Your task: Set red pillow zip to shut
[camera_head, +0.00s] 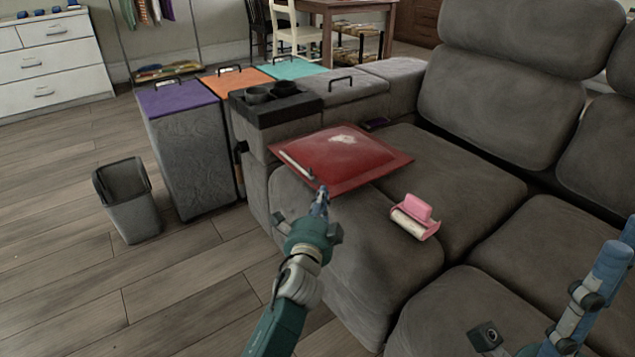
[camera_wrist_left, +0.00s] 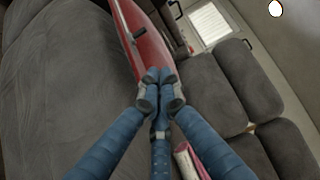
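The red pillow (camera_head: 350,158) lies on the sofa against the armrest, with a pale worn patch on top. A pale zip strip (camera_head: 295,163) runs along its left edge, with a small dark zip pull (camera_head: 311,174) near the front end. My left gripper (camera_head: 321,192) is at the pillow's front corner, just below the pull. In the left wrist view, its fingertips (camera_wrist_left: 158,77) are together at the red pillow's edge (camera_wrist_left: 150,50); the pull (camera_wrist_left: 137,34) appears apart from them. Whether they touch the pillow is unclear. My right gripper (camera_head: 590,295) is partly in view at lower right; its fingertips are unclear.
A pink lint roller (camera_head: 414,217) lies on the seat right of the pillow. A black cup-holder tray (camera_head: 275,104) sits on the armrest. A grey bin (camera_head: 128,200) and a purple-lidded hamper (camera_head: 190,150) stand left on the floor. The right seats look clear.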

